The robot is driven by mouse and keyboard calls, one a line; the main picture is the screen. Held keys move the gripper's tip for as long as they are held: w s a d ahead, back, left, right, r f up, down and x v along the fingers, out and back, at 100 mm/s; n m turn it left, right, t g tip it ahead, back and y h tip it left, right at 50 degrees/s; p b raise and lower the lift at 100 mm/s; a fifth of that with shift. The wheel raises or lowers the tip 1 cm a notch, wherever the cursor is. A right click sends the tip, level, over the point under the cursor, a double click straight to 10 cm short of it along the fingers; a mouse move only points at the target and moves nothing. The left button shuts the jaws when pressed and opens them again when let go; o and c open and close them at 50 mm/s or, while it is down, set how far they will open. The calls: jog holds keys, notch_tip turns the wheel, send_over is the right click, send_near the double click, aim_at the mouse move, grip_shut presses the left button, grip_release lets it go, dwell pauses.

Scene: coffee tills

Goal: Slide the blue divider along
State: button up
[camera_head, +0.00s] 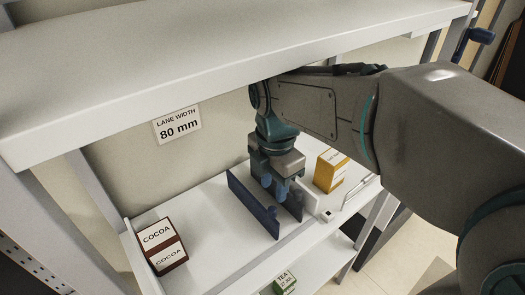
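A dark blue divider panel (249,202) stands upright on the white shelf (200,222), running from the back toward the shelf's front edge. A second blue upright piece (295,206) shows to its right; I cannot tell if the two are joined. My gripper (274,188) points down from above, just right of the long panel and close to it. Its two fingers show side by side. Their tips are partly lost against the blue parts, so I cannot tell whether they hold anything.
A dark red cocoa box (162,246) stands at the shelf's left end, with bare shelf between it and the divider. A yellow box (330,170) stands right of my gripper. A green tea box (284,283) is below. The upper shelf (200,60) overhangs, above an "80 mm" lane-width sign (178,125).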

aim_at(272, 209)
notch_tip(272, 209, down, 9)
jog(key=b, duration=0.7)
jog(key=shift+b, duration=0.4)
jog(key=shift+r+p, duration=0.45)
jog(key=shift+r, duration=0.1)
jog(key=c, duration=0.4)
jog(key=shift+a, duration=0.1)
grip_shut()
